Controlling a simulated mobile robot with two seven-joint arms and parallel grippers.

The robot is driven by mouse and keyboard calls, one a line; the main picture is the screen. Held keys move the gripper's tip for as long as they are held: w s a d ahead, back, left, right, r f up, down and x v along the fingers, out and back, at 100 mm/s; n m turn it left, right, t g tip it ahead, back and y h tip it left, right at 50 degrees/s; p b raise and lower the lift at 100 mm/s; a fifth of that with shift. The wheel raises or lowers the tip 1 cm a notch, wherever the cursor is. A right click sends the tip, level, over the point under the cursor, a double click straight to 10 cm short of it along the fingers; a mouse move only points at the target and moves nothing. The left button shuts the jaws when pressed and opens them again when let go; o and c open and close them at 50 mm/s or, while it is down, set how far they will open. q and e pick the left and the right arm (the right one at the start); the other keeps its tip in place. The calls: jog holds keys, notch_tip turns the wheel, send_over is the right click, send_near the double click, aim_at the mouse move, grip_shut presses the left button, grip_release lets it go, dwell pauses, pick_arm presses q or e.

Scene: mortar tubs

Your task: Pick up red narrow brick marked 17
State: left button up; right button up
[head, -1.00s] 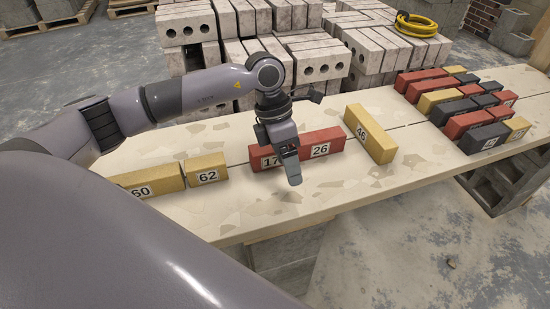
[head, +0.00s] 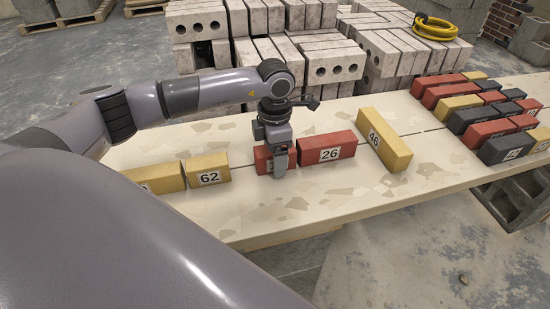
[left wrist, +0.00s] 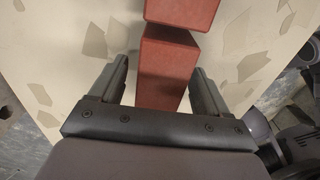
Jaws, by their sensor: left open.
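The red narrow brick (head: 263,158) lies on the pale plank table, partly hidden behind my left gripper. Its label is covered now; the earlier head frame shows 17 on it. My left gripper (head: 280,168) points down over this brick. In the left wrist view the same brick (left wrist: 167,70) lies between the two open fingers of the left gripper (left wrist: 160,85), with a gap on each side. A longer red brick marked 26 (head: 327,149) lies just to its right, and its end (left wrist: 182,10) shows at the top of the wrist view. My right gripper is not in view.
Yellow bricks marked 62 (head: 208,175) and 46 (head: 384,142) lie to the left and right on the table (head: 300,205). Another yellow brick (head: 155,178) is partly hidden at far left. Several red, yellow and dark bricks (head: 480,115) are grouped at the right. Grey blocks (head: 290,40) are stacked behind.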

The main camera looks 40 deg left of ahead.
pick_arm(q)
jog(key=shift+r, duration=0.1)
jog(key=c, duration=1.4)
jog(key=shift+o, duration=0.2)
